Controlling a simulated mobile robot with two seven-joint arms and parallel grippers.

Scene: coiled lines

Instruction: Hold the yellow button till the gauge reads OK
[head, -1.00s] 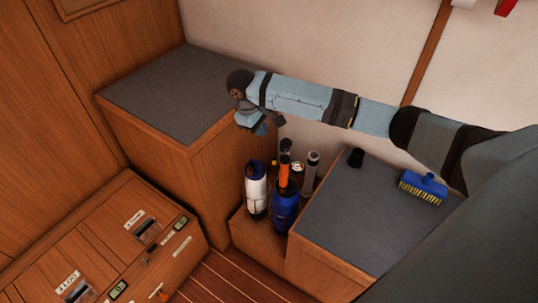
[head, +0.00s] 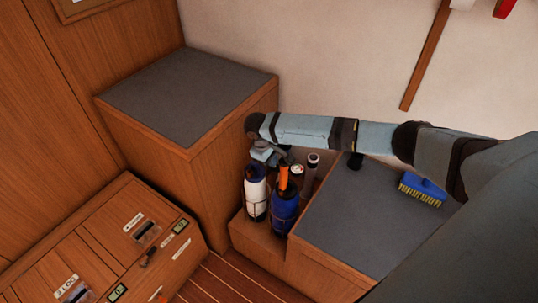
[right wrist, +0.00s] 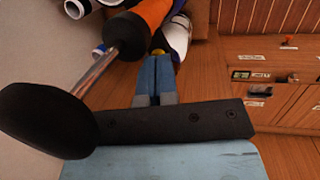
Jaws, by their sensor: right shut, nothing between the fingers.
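A small yellow button (right wrist: 157,51) shows right at my right fingertips in the right wrist view. I cannot tell whether they touch it. My right gripper (right wrist: 157,60) is shut and empty, pointing at the yellow spot. In the head view my right gripper (head: 263,156) is above the white bottle (head: 255,194) and covers the button. My left gripper is not in view.
A blue bottle (head: 284,214) with an orange handle (head: 283,178) and a grey tube (head: 311,168) stand close to the gripper. A raised grey-topped locker (head: 180,90) is to the left; a lower grey top (head: 355,225) holds a blue brush (head: 423,188).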

